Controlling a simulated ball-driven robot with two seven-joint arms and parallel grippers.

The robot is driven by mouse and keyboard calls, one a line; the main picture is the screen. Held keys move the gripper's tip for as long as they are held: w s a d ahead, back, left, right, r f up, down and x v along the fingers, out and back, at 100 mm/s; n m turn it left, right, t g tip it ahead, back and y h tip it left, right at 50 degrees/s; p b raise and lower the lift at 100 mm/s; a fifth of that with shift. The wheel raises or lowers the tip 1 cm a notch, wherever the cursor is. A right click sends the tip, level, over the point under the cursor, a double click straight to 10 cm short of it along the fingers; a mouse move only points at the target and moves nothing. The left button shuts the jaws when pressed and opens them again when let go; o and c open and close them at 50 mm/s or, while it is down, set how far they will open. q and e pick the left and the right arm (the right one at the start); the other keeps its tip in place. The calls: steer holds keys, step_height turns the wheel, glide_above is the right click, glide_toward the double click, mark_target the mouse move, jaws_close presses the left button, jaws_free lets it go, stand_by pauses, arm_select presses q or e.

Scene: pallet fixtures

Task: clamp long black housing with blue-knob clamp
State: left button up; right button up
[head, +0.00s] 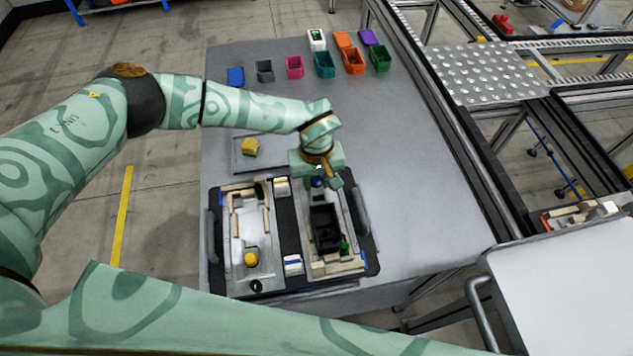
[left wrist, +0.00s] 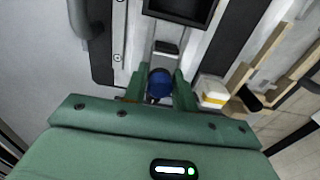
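The blue-knob clamp (head: 317,183) is at the far end of that fixture. In the left wrist view the blue knob (left wrist: 159,84) sits between the two green fingers of my left gripper (left wrist: 159,78). The knob nearly fills the gap; I cannot tell whether the fingers press on it. In the head view the gripper (head: 320,178) partly covers the clamp. My right gripper is out of view.
A green knob (head: 345,248) stands at the fixture's near end. The left fixture (head: 245,215) has a yellow knob (head: 251,259). Dark handles flank the pallet. A yellow piece (head: 250,147) lies on a grey plate behind. Coloured bins line the back; the table's right side is clear.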

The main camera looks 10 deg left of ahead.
mark_target(318, 192)
arm_select(q)
steer(key=shift+s, duration=0.15)
steer(key=shift+s+d, duration=0.1)
steer(key=shift+s, duration=0.05)
steer(key=shift+s+d+p, duration=0.35)
steer(key=shift+s+p, duration=0.4)
steer(key=shift+s, duration=0.15)
steer(key=o, duration=0.7)
steer(key=shift+o, duration=0.3)
steer(key=shift+w, duration=0.1)
steer(key=shift+r, duration=0.1)
step_height(318, 192, up, 8)
steer(key=p, duration=0.6)
